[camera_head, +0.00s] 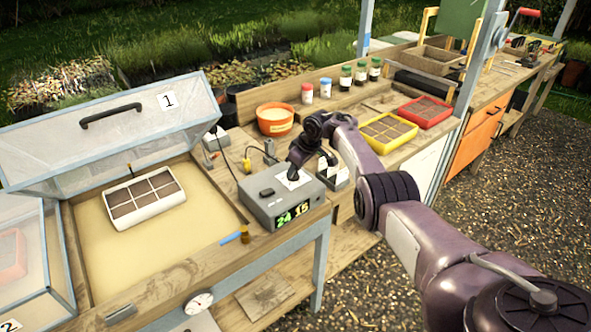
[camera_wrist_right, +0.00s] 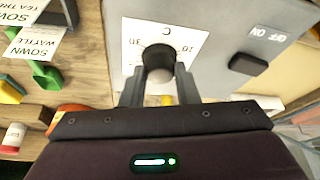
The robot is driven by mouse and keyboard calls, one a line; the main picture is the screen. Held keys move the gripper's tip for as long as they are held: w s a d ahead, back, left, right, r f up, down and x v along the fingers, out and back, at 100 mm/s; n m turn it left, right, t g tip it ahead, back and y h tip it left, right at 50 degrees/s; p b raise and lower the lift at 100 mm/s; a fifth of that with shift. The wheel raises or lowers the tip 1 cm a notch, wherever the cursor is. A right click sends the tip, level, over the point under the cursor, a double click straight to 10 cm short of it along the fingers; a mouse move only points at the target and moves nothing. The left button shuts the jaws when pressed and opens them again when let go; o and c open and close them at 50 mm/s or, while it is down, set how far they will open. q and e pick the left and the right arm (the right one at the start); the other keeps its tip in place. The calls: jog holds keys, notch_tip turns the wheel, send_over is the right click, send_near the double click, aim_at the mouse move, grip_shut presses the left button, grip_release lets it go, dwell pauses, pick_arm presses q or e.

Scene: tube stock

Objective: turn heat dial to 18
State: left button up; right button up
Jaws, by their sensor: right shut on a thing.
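The grey control box (camera_head: 256,205) stands on the bench beside the open cold frame. Its front display (camera_head: 293,214) reads 24 in green and 15 in yellow. In the right wrist view the black heat dial (camera_wrist_right: 158,60) sits on a white scale card (camera_wrist_right: 190,45) marked with a C; most scale numbers are hidden or hard to read. My right gripper (camera_wrist_right: 158,80) is shut on the dial, one finger on each side. In the head view this gripper (camera_head: 297,168) reaches down onto the box top and hides the dial. My left gripper is out of view.
A black on/off switch (camera_wrist_right: 248,64) is on the box top, beside the dial card. The cold frame (camera_head: 95,235) with a white seed tray (camera_head: 150,212) lies left of the box. An orange pot (camera_head: 275,123) and yellow (camera_head: 388,145) and red (camera_head: 425,121) trays stand behind.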

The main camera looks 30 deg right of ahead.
jog(key=o, duration=1)
jog(key=p+v, duration=0.1)
jog(key=v, duration=0.6)
jog(key=shift+s+r, duration=0.2)
jog(key=shift+r, duration=0.15)
